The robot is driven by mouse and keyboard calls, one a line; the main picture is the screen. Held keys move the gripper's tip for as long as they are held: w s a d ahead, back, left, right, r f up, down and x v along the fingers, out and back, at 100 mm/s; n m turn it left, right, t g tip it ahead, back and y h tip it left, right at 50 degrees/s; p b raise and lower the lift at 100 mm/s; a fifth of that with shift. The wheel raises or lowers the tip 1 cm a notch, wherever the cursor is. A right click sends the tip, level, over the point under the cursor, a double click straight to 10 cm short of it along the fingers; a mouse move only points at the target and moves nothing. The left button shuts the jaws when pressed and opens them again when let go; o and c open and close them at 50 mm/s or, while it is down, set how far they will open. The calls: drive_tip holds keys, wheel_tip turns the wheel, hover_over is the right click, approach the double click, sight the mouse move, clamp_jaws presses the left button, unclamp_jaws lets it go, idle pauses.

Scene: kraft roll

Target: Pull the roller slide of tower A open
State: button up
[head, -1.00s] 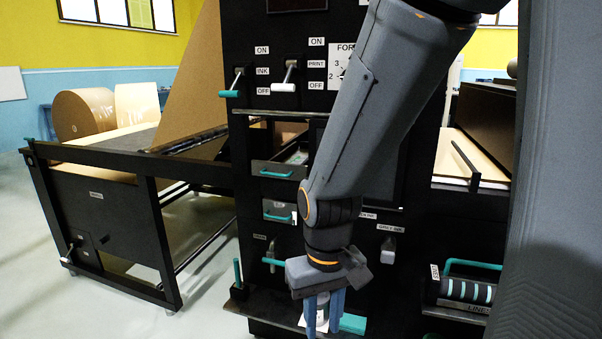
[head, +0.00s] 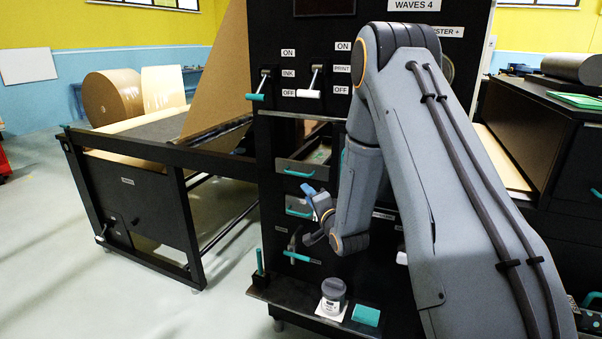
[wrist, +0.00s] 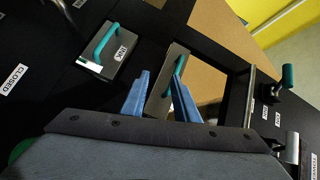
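Tower A is the black machine front (head: 280,130). The upper drawer front (head: 301,168), with a teal bar handle, appears to be the roller slide; it sits under a ledge. In the wrist view this slide front (wrist: 160,98) lies between my finger lines, with its teal handle (wrist: 178,70) close to the right finger. My gripper (head: 308,190), with blue fingers, is open and empty in front of the drawers; in the wrist view the gripper (wrist: 160,77) shows both fingers apart. Contact with the handle cannot be told.
A lower drawer (wrist: 106,55), labelled apparently INK, is beside the slide. A grey-lidded jar (head: 333,296) and a teal block (head: 366,315) stand on the low shelf. The ink lever (head: 257,96) and print lever (head: 309,93) are above.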

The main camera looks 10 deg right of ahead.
sight(300, 178)
drive_tip(key=w+r+p, duration=0.1)
drive_tip(key=w, duration=0.1)
drive_tip(key=w+m+t+p, duration=0.1)
drive_tip(key=w, duration=0.2)
drive_tip(key=w+a+r+t+y, duration=0.1)
drive_tip(key=w, duration=0.1)
drive_tip(key=shift+w+a+r+m+p, duration=0.1)
drive_tip(key=shift+w+r+m+p, duration=0.15)
drive_tip(key=shift+r+m+p, duration=0.15)
clamp_jaws()
